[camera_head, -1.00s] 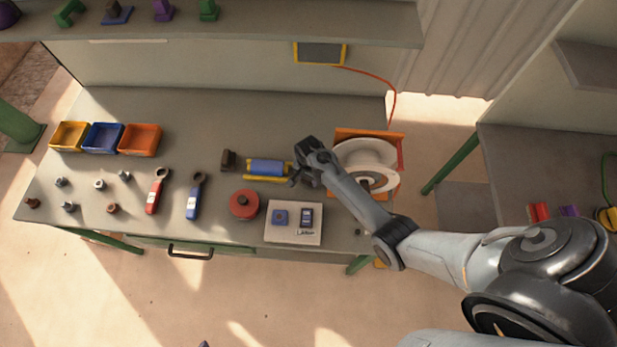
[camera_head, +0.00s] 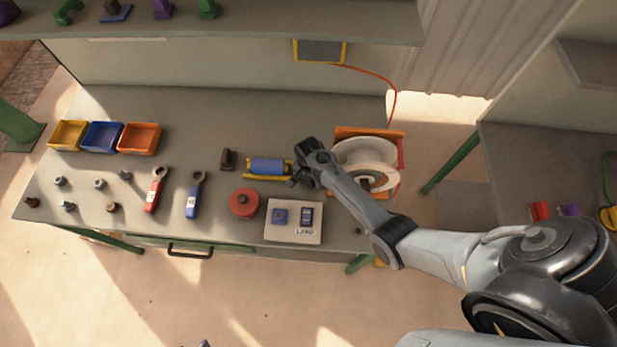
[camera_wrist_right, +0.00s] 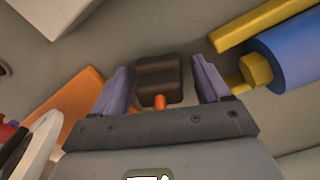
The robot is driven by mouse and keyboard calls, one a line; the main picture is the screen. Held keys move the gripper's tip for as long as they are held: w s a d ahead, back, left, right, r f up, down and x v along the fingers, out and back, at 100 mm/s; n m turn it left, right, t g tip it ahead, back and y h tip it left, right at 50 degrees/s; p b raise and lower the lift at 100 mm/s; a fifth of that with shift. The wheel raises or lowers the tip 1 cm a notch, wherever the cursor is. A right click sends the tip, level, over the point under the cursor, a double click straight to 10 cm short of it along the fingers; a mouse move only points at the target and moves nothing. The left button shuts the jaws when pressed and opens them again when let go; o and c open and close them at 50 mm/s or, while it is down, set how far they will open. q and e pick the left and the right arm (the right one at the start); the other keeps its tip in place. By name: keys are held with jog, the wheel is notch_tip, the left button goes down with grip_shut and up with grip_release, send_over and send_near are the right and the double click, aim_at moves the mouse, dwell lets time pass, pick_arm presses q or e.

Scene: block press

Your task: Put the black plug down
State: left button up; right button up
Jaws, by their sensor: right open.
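The black plug (camera_wrist_right: 158,80), a dark block with an orange stub, shows in the right wrist view on the grey tabletop, between the two spread purple fingers. My right gripper (camera_wrist_right: 162,92) is open, with gaps visible between the plug and both fingers. In the head view my right gripper (camera_head: 297,178) is low over the bench, between the blue roller and the cable reel; its wrist hides the plug there. My left gripper is not in view.
A blue roller on a yellow frame (camera_head: 268,167) lies just left of the gripper, and a white reel in an orange stand (camera_head: 365,155) is just right. A dark block (camera_head: 228,159), a red round part (camera_head: 244,203) and a white board (camera_head: 278,236) are nearby. The back of the bench is clear.

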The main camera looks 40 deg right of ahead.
jog(key=shift+r, duration=0.1)
jog(key=shift+r, duration=0.2)
notch_tip(320, 180, up, 12)
jog(key=shift+f+p, duration=0.25)
jog(key=shift+p, duration=0.25)
jog(key=shift+r, duration=0.55)
